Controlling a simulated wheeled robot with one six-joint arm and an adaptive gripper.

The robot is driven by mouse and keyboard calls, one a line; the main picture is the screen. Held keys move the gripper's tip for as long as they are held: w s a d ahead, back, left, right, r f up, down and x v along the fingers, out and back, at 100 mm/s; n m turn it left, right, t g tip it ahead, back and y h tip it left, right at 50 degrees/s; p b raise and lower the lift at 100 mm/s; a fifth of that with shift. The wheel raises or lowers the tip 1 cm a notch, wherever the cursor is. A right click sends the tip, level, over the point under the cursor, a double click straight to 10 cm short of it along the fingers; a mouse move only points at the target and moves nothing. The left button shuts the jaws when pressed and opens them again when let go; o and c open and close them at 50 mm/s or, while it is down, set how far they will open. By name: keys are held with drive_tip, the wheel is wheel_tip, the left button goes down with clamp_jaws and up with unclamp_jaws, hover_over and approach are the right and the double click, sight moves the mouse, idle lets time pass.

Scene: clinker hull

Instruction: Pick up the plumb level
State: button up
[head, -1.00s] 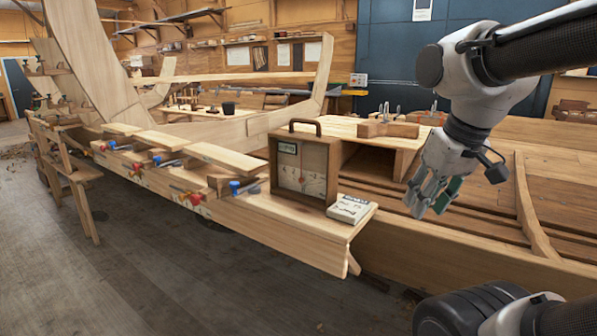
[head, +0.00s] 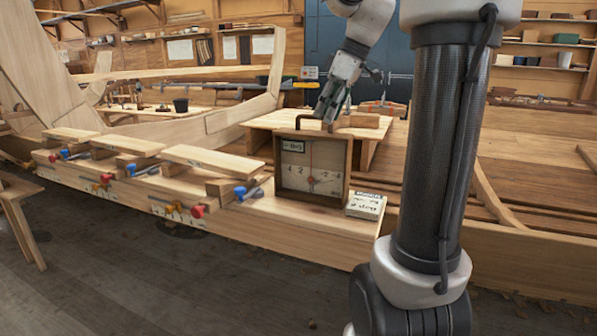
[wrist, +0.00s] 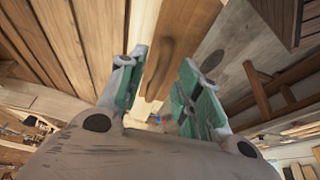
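The plumb level (head: 311,165) is a wooden box with a pale dial face and a red needle. It stands upright on the hull's plank ledge in the middle of the head view. Its dark carrying handle on top is partly covered by my gripper (head: 328,108), which points down just above or behind the box top. In the wrist view my gripper (wrist: 160,88) is open, its green-padded fingers apart with nothing held between them. I cannot tell from the head view whether a finger touches the handle. A dark wooden box-like thing (wrist: 292,18) shows at the wrist view's upper right, not clearly identifiable.
A white labelled box (head: 366,206) sits just right of the level. Clamps with blue handles (head: 247,190) and loose planks (head: 213,161) line the ledge to the left. A wooden platform (head: 262,122) lies behind. Grey floor (head: 150,275) is open in front.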

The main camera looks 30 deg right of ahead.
sight(316, 134)
drive_tip(key=x, duration=0.7)
drive_tip(key=shift+w+a+f, duration=0.2)
drive_tip(key=shift+w+f, duration=0.05)
drive_tip(key=shift+w, duration=0.1)
clamp_jaws()
